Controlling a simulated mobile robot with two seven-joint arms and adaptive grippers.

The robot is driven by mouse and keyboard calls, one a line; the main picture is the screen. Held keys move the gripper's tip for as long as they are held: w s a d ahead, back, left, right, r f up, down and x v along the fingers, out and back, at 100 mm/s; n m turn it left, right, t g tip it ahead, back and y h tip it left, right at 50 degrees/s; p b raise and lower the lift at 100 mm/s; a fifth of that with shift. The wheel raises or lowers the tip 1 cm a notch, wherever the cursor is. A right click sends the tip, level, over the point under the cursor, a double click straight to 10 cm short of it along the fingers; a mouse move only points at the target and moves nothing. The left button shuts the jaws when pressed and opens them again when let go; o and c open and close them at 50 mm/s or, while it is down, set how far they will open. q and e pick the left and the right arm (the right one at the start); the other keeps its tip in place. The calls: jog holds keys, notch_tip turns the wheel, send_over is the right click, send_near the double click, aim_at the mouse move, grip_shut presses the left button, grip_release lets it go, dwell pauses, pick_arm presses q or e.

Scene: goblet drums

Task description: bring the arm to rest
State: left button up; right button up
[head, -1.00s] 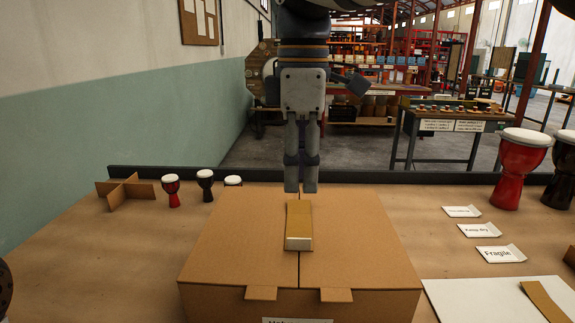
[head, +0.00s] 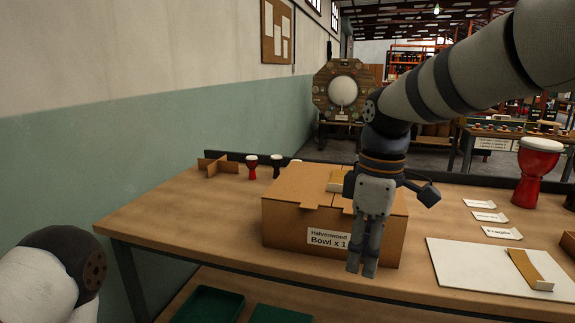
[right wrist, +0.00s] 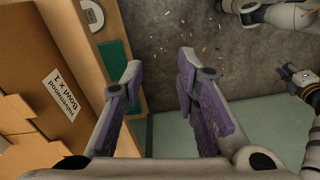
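My right gripper (head: 362,268) hangs fingers down in front of the closed cardboard box (head: 285,222), on the camera's side of it, and hides part of its front. The right wrist view shows its two fingers (right wrist: 160,70) spread apart with nothing between them. The box's label, reading "Bowl x 1", also shows in that view (right wrist: 68,95). A tan strip (head: 337,181) lies on the box lid, partly behind my arm. Of my left arm, a pale link shows at the head view's lower left; in the right wrist view, parts of an arm show at the right, with its fingers unclear.
The wooden table (head: 180,215) carries a cardboard divider (head: 219,166), small drums (head: 251,166), a large red drum (head: 537,172), paper labels (head: 487,216) and a white board (head: 470,268) with another strip (head: 528,268). Green trays (head: 208,305) sit below.

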jog(key=s+d+f+m+g, duration=0.1)
jog(key=s+f+m, duration=0.15)
jog(key=f, duration=0.85)
jog(key=s+d+f+m, duration=0.15)
jog(key=s+f, duration=0.25)
jog(key=f, duration=0.8)
jog(key=s+d+f+m, duration=0.3)
jog(key=s+f+m, duration=0.2)
jog(key=s+f, duration=0.55)
jog(key=s+d+m, duration=0.2)
jog(key=s, duration=0.6)
jog(key=s+d+m, duration=0.2)
jog(key=s, duration=0.7)
jog(key=shift+s+d+h, duration=0.3)
jog(key=shift+f, duration=0.1)
jog(key=shift+c, duration=0.3)
